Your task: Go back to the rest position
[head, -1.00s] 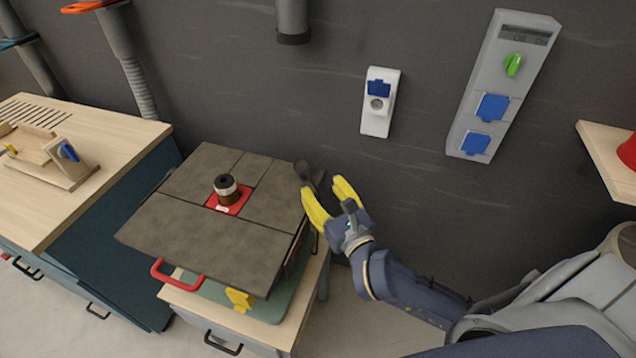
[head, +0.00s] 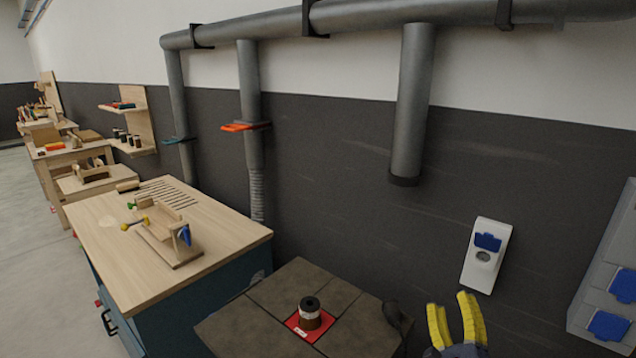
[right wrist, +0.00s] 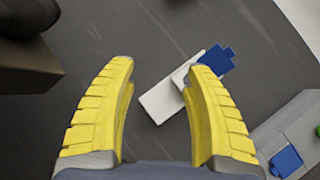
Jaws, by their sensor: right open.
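My right gripper (head: 457,322) has yellow fingers and is at the bottom right of the head view, beside the right edge of the grey-topped machine table (head: 258,328). In the right wrist view its two fingers (right wrist: 156,85) are apart with nothing held between them. Beyond them is the dark wall with a white socket box (right wrist: 163,100). My left gripper is in neither view.
A dark cylindrical bit (head: 310,315) stands on a red plate in the machine table. A wooden workbench (head: 110,235) with a wooden jig (head: 168,232) stands to the left. Grey pipes (head: 410,100) run along the wall. A blue-lidded panel (head: 610,300) is at the right.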

